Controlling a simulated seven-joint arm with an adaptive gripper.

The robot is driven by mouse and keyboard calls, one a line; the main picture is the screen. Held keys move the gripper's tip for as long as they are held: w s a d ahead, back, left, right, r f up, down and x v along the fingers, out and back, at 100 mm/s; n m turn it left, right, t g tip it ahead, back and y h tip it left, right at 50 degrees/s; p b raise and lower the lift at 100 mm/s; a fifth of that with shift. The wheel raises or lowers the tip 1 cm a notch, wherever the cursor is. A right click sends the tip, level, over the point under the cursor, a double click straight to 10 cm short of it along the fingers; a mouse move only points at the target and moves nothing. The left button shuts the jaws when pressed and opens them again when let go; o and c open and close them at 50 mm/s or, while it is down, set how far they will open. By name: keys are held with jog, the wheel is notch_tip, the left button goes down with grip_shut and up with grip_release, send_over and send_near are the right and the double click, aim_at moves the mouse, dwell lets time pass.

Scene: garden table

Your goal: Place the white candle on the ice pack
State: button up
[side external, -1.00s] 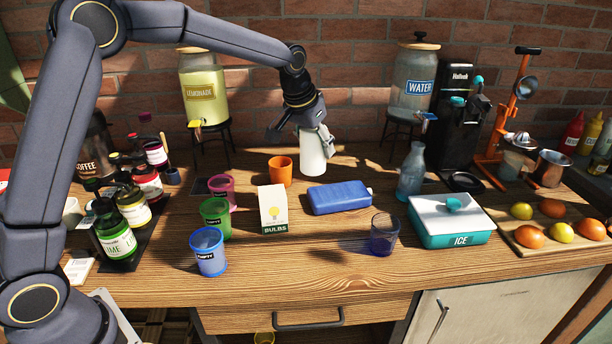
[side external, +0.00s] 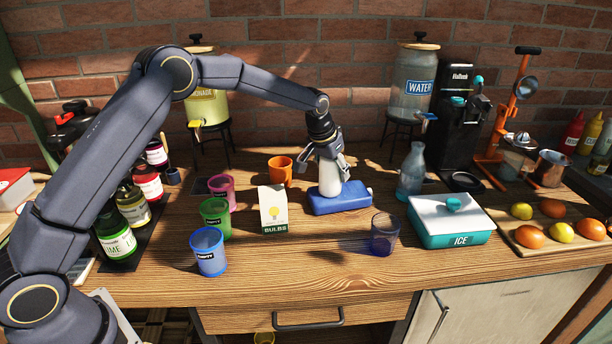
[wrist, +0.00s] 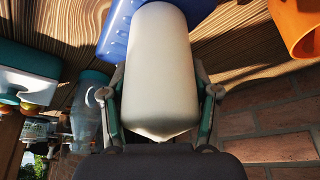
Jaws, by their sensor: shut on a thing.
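The white candle (side external: 329,178) is upright in my gripper (side external: 329,156), which is shut on its upper part. In the side view the candle's lower end is at the blue ice pack (side external: 352,199), over its left half. The ice pack lies flat on the table. In the wrist view the candle (wrist: 160,70) fills the middle between the two fingers of my gripper (wrist: 160,118), and the ice pack (wrist: 118,25) shows behind its far end. Whether the candle's base touches the pack is hard to tell.
A white bulbs carton (side external: 273,209) stands just left of the ice pack, with an orange cup (side external: 280,170) behind it. A glass bottle (side external: 412,172) and a dark blue glass (side external: 384,234) stand to the right. The front of the table is mostly clear.

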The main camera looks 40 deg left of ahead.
jog(key=o, duration=1.4)
jog(key=shift+f, duration=0.1)
jog(key=shift+c, duration=0.2)
